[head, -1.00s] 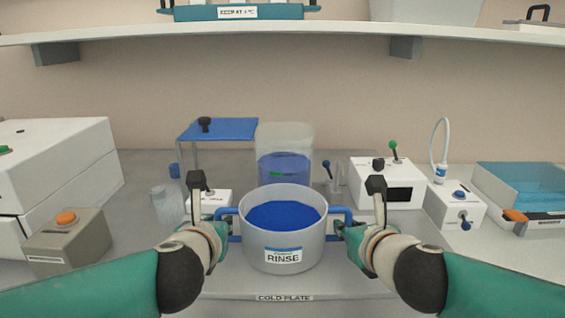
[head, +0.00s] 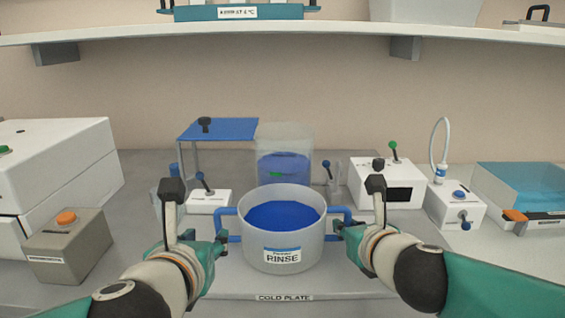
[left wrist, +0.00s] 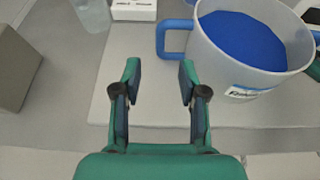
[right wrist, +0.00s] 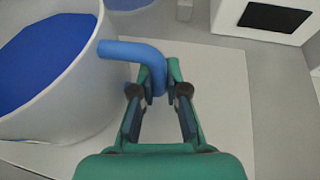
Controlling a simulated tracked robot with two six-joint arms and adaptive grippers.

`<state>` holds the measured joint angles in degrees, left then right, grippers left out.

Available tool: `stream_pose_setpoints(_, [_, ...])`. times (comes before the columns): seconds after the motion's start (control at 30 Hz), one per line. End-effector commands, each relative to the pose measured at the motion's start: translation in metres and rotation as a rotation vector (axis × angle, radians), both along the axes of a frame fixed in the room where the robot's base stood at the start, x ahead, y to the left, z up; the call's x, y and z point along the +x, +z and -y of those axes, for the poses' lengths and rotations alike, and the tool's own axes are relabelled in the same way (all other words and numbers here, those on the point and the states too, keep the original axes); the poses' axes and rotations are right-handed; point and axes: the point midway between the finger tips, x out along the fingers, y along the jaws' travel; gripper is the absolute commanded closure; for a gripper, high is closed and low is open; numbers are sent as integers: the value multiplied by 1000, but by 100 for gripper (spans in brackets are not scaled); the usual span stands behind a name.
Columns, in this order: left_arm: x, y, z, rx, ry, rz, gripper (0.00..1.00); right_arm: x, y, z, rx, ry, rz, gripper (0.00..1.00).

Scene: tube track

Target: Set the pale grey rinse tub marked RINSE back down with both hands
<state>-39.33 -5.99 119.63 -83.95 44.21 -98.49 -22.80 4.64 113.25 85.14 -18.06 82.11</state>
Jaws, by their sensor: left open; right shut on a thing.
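The pale grey rinse tub (head: 284,252) marked RINSE, holding blue liquid, stands upright in the middle of the head view and appears to rest on the pale cold plate (head: 230,284). Its left blue handle (head: 222,224) is free. My left gripper (left wrist: 157,72) is open and empty, just short of this handle (left wrist: 168,39) and to its lower left in the left wrist view. My right gripper (right wrist: 158,82) is shut on the right blue handle (right wrist: 140,52). In the head view, my right gripper (head: 341,236) partly hides that handle.
A clear container with blue liquid (head: 284,168) stands behind the tub. A white switch box (head: 208,201) is behind left, and a white box with a dark window (head: 372,184) behind right. A grey box with an orange button (head: 68,249) stands left. A shelf (head: 290,36) runs above.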

Motion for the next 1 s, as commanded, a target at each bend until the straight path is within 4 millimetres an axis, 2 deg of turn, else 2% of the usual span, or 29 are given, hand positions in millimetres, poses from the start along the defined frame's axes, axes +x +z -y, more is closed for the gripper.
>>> stream_pose_setpoints(0.1, [-15, 7, 1, 0, -2, 2, 58, 0, 4, 0, 7, 0, 6, 100])
stream_pose_setpoints(0.2, [-21, 9, 0, 0, 0, 0, 58, 0, 4, 0, 7, 0, 6, 100])
stream_pose_setpoints(0.5, [-23, 10, 0, 1, 1, -1, 58, 0, 4, 0, 6, -1, 6, 100])
stream_pose_setpoints(0.53, [-23, 10, 0, 1, 1, -1, 58, 0, 4, 0, 6, -1, 6, 82])
stream_pose_setpoints(0.67, [-23, 10, 0, 0, 1, -1, 58, 0, 3, 0, 4, 0, 4, 60])
stream_pose_setpoints(0.7, [-23, 9, 0, 0, 1, -1, 58, 0, 2, 0, 4, 0, 3, 58])
stream_pose_setpoints(1.0, [-23, 9, 0, 0, 1, -1, 58, -1, 1, 0, 1, 0, 2, 58])
